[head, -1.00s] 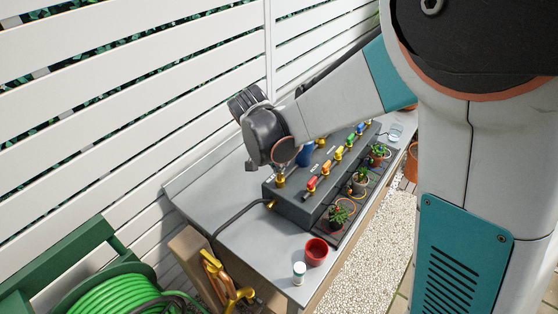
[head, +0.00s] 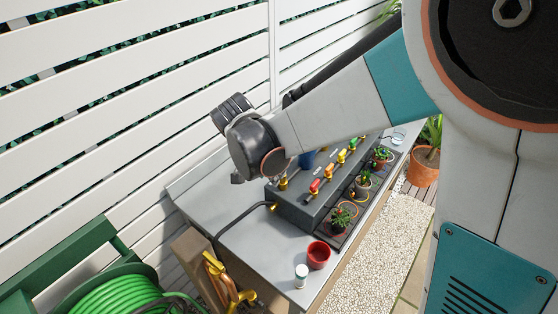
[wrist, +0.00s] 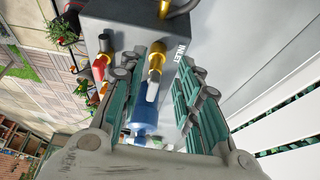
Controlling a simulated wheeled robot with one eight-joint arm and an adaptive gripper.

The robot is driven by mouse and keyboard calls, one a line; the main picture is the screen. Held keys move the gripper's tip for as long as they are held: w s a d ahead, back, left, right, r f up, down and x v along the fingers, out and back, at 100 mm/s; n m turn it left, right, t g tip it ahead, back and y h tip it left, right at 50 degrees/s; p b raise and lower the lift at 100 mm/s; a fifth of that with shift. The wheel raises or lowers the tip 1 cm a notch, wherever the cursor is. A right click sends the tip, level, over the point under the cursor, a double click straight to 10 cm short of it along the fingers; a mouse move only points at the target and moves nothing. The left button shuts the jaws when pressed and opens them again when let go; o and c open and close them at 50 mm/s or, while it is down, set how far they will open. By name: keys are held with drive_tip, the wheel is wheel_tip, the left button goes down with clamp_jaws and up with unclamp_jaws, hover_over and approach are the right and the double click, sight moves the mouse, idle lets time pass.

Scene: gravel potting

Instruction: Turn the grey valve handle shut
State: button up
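The grey valve handle (wrist: 152,91) is a short pale lever on a brass valve (wrist: 156,60) beside the word INLET in the wrist view. It points towards my palm. My gripper (wrist: 161,65) is open, with one teal finger on each side of the valve. I see no clear contact with the handle. In the head view the brass inlet valve (head: 283,184) stands at the near end of the grey manifold box (head: 300,205). My wrist hides most of my gripper and the handle there.
Several coloured handles, including a red one (head: 315,186), line the box beside small potted plants (head: 341,218). A black hose (head: 238,221) joins the box's near end. A red pot (head: 318,254) and white bottle (head: 301,275) stand at the bench's front.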

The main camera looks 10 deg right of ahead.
drive_tip(key=s+a, duration=0.5)
drive_tip(key=shift+s, duration=0.15)
